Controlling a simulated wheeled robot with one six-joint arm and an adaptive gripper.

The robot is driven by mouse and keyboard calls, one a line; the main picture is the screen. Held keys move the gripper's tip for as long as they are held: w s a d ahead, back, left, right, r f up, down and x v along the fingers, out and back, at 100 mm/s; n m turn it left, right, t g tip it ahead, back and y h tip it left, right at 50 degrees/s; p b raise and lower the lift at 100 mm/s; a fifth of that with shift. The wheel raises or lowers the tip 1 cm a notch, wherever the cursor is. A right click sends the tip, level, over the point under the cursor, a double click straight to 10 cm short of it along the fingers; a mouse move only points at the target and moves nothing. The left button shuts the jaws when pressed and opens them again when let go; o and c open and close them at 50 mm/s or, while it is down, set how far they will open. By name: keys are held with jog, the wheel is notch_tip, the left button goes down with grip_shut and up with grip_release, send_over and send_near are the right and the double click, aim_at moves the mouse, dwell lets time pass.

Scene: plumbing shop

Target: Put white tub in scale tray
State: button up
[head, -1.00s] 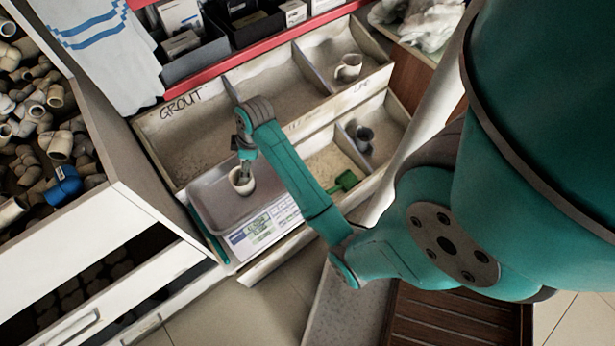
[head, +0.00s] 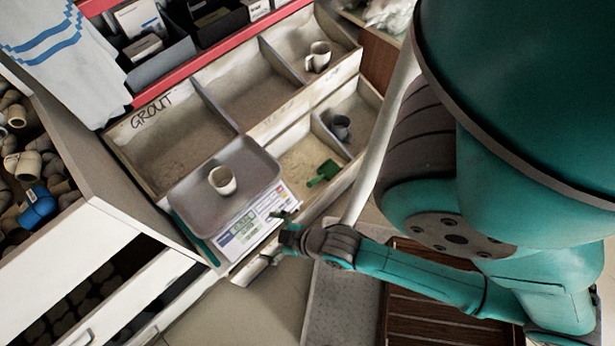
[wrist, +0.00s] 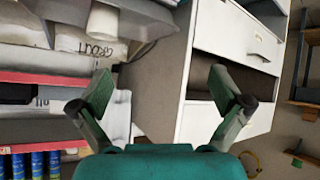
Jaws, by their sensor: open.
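The white tub (head: 222,181) stands upright in the grey scale tray (head: 250,160) on top of the scale (head: 243,237). My gripper (head: 283,228) is apart from the tub, in front of the scale and to its lower right in the head view. In the wrist view my gripper (wrist: 165,95) shows its two green-padded fingers spread wide with nothing between them. A white tub-like shape, cut off by the top edge, shows there (wrist: 103,20).
Behind the scale is a bin unit marked GROUT (head: 180,150), with a light mug (head: 318,57), a dark cup (head: 341,127) and a green scoop (head: 323,173) in its compartments. White drawers (head: 110,270) stand at left. The floor (head: 270,310) in front is clear.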

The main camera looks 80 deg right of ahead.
jog(key=s+a+r+t, duration=0.2)
jog(key=s+r, duration=0.3)
jog(key=r, duration=0.3)
jog(key=s+a+r+t+y, duration=0.1)
jog(key=s+r+t, duration=0.1)
jog(key=s+r, duration=0.3)
notch_tip(320, 180, up, 3)
jog(key=shift+s+a+m+t+y, duration=0.3)
jog(key=shift+a, duration=0.1)
